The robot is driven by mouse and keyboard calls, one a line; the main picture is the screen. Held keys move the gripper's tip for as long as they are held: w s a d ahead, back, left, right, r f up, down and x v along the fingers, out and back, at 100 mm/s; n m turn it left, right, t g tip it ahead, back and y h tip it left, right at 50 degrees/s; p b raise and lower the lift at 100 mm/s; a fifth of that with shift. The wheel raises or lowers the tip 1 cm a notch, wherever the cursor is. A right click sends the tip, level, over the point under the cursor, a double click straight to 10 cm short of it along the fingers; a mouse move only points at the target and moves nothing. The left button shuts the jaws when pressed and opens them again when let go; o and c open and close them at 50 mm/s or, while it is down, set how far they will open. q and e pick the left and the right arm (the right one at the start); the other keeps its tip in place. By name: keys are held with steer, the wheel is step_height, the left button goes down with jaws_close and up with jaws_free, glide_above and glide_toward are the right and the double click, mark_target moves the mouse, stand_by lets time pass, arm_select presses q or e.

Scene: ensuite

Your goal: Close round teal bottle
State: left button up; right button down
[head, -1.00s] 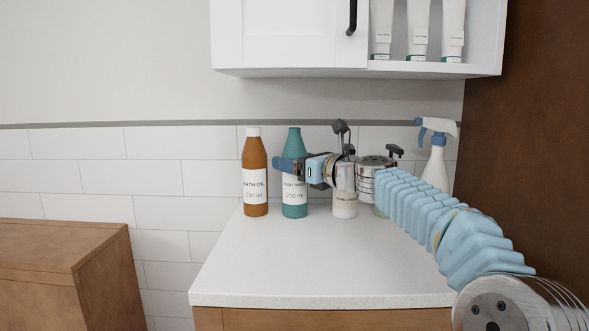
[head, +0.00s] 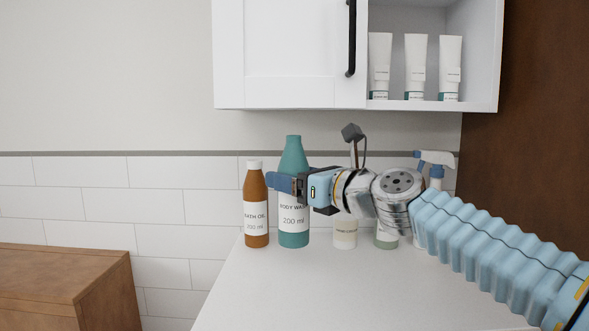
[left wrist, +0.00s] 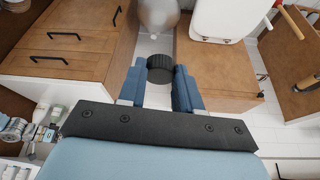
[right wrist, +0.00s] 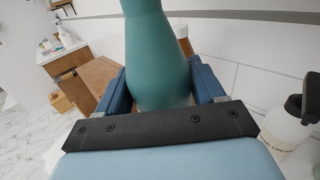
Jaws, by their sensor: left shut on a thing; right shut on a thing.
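The round teal bottle (head: 294,238), labelled body wash, is upright beside the brown bottle in the head view, and no cap shows on its top. My right gripper (head: 286,184) is shut around its upper body from the right. The bottle also fills the middle of the right wrist view (right wrist: 155,50), between the fingers (right wrist: 158,90). My left gripper (left wrist: 160,85) is shut on a black ribbed cap (left wrist: 160,68), held between its fingertips in the left wrist view. The left gripper is outside the head view.
The brown bath oil bottle (head: 256,205) stands close left of the teal one. A cream pump bottle (head: 345,235), a green container (head: 386,238) and a spray bottle (head: 437,172) are behind my right arm. The front counter (head: 300,290) is clear. A wall cabinet (head: 290,60) hangs above.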

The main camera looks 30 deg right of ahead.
steer(key=s+a, duration=0.3)
steer(key=s, duration=0.2)
steer(key=shift+s+a, duration=0.2)
steer(key=shift+s, duration=0.1)
stand_by(0.4)
